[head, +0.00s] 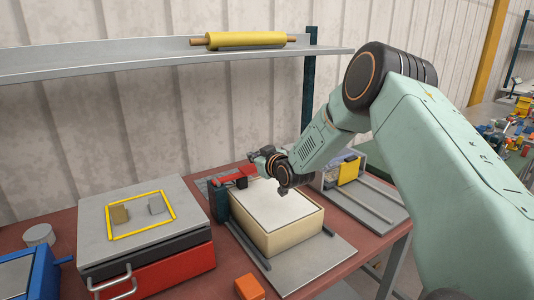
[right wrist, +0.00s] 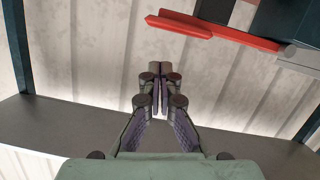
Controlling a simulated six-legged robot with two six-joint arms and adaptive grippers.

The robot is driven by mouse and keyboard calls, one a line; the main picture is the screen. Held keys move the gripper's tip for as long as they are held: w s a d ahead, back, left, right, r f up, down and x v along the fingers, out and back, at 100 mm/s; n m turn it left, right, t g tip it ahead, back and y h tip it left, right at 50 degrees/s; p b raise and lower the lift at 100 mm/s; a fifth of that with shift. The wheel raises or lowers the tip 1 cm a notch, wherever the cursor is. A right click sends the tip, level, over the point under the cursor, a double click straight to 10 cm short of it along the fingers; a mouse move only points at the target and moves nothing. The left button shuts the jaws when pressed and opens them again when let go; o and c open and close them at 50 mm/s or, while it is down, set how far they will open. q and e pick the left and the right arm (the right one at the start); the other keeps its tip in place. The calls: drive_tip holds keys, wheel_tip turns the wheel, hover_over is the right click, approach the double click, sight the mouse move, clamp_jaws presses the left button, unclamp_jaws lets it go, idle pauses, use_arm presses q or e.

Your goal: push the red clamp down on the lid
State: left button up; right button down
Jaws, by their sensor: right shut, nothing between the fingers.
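The red clamp (head: 236,173) is a bar on a dark post at the left back corner of a cream box. It reaches over the edge of the box's pale lid (head: 275,205) and looks raised above it. In the right wrist view the red clamp (right wrist: 215,33) crosses the upper right, with a dark block beside it. My right gripper (head: 254,157) is shut and empty, close to the clamp's free end. In the right wrist view the gripper's fingertips (right wrist: 160,70) are together, with a visible gap to the bar. My left gripper is out of view.
A grey-topped red case (head: 150,262) with a yellow frame stands left of the box. An orange block (head: 249,287) lies in front. A clear bin (head: 345,168) is behind right. A shelf (head: 150,62) with a yellow roller (head: 245,40) hangs above.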

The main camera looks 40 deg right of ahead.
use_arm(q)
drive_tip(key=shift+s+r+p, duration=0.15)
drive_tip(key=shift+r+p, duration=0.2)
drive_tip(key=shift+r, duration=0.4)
use_arm(e)
drive_tip(key=d+v, duration=0.1)
drive_tip(key=v, duration=0.9)
drive_tip(key=shift+a+r, duration=0.25)
drive_tip(key=shift+r, duration=0.15)
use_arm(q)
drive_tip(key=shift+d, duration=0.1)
use_arm(e)
drive_tip(key=shift+s, duration=0.1)
